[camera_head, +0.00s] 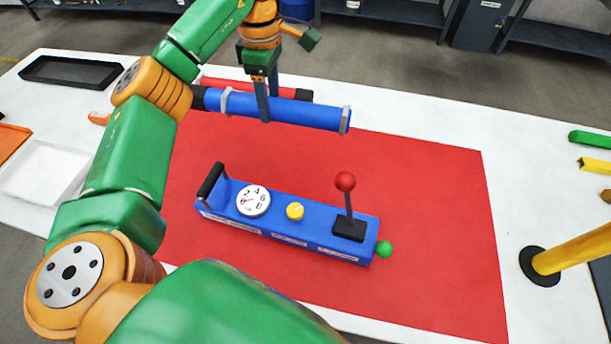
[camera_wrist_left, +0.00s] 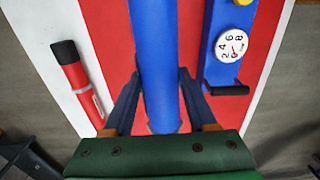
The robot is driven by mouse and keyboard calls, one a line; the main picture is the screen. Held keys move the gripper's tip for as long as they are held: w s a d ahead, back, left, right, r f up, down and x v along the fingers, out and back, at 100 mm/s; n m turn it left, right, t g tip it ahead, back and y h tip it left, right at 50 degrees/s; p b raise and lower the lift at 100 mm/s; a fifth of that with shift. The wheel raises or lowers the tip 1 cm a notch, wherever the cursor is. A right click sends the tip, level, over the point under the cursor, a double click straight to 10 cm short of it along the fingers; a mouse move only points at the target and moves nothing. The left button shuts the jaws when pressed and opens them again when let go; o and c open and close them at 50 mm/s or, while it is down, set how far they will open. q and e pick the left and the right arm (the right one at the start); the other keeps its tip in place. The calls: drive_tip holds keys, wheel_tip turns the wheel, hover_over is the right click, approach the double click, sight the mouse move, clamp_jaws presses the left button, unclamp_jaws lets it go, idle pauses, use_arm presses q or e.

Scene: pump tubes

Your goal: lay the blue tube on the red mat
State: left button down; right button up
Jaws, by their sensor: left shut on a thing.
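The blue tube (camera_head: 305,113) has grey collars and a dark left end. It lies level across the far part of the red mat (camera_head: 440,210) in the head view and looks raised above it; the exact gap is hard to judge. My left gripper (camera_head: 264,112) comes down from above and is shut on the tube around its middle. In the left wrist view the blue tube (camera_wrist_left: 158,60) runs between the two fingers (camera_wrist_left: 155,100). My right gripper is not in view.
A blue pump box (camera_head: 285,222) with a gauge, yellow knob and red-topped lever stands mid-mat. A red tube (camera_head: 230,84) lies behind the blue one. A yellow post (camera_head: 575,250) stands at right. Black (camera_head: 70,72) and white (camera_head: 45,172) trays are at left. The mat's right part is clear.

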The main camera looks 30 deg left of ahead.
use_arm(q)
wheel_tip(320, 180, down, 2)
drive_tip(key=shift+w+f+b, duration=0.1)
drive_tip(key=shift+b, duration=0.35)
drive_tip(key=shift+f+b, duration=0.2)
drive_tip(key=shift+b, duration=0.15)
drive_tip(key=shift+s+d+f, duration=0.1)
drive_tip(key=shift+s+d, duration=0.15)
drive_tip(key=shift+s, duration=0.05)
drive_tip(key=s+d+f, duration=0.1)
drive_tip(key=d+f, duration=0.1)
drive_tip(key=d, duration=0.2)
drive_tip(key=d+f+p, duration=0.1)
drive_tip(key=d+f, duration=0.2)
drive_tip(key=d, duration=0.1)
drive_tip(key=s+d+f, duration=0.1)
drive_tip(key=d+f, duration=0.2)
drive_tip(key=d, duration=0.1)
drive_tip(key=shift+s+d, duration=0.1)
drive_tip(key=shift+s, duration=0.25)
drive_tip(key=f+p, duration=0.1)
drive_tip(key=f, duration=0.1)
drive_tip(key=d+f+p, duration=0.1)
drive_tip(key=shift+s+f, duration=0.15)
drive_tip(key=shift+f, duration=0.55)
drive_tip(key=shift+f, duration=0.15)
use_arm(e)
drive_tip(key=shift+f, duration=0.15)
